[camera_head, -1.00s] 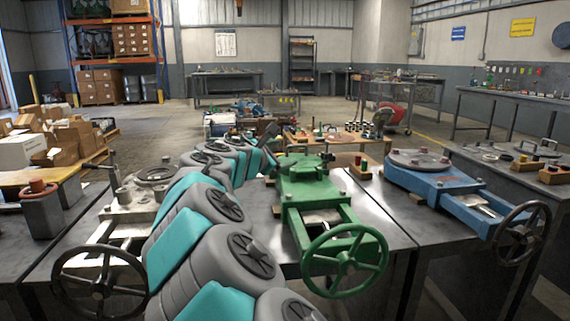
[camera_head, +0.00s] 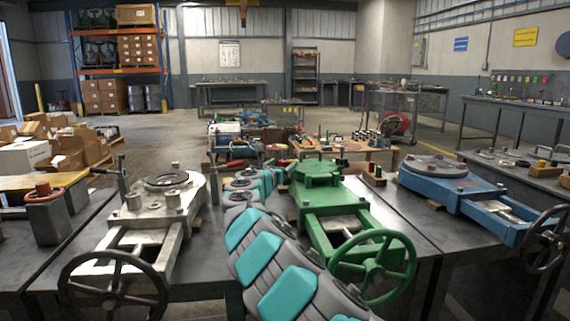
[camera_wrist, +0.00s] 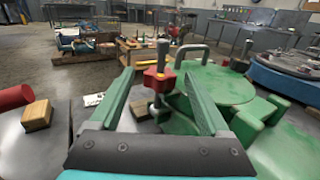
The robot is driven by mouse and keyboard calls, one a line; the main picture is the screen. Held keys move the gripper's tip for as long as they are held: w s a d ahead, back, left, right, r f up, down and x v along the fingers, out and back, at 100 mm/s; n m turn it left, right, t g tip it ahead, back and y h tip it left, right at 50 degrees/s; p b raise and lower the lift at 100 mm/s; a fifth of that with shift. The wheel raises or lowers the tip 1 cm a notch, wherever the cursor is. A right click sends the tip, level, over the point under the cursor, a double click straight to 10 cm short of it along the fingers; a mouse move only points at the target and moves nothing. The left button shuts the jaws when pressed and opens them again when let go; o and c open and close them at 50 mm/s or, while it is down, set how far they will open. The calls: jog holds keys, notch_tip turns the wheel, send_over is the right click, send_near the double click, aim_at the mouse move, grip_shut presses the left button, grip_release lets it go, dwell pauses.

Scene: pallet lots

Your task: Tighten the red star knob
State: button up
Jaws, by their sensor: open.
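In the wrist view the red star knob (camera_wrist: 158,80) sits on an upright dark threaded post beside the green machine (camera_wrist: 215,82). My gripper (camera_wrist: 158,68) is open, with its two green fingers on either side of the knob. Gaps show between the knob and both fingers, so nothing is gripped. In the head view the green machine (camera_head: 322,192) stands on the metal bench, with its handwheel towards me. My grey and teal arm reaches along its left side. I cannot make out the knob or the gripper clearly there.
A pale metal machine (camera_head: 150,205) stands left and a blue machine (camera_head: 455,190) right on the benches. In the wrist view, a wooden block (camera_wrist: 37,115) and a red cylinder (camera_wrist: 15,97) lie left of the gripper. A U-shaped handle (camera_wrist: 191,52) rises behind the knob.

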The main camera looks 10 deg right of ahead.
jog(key=shift+w+d+f, duration=0.15)
jog(key=shift+w+d, duration=0.1)
jog(key=shift+w, duration=0.35)
jog(key=shift+w+d, duration=0.4)
jog(key=shift+w, duration=0.1)
grip_shut()
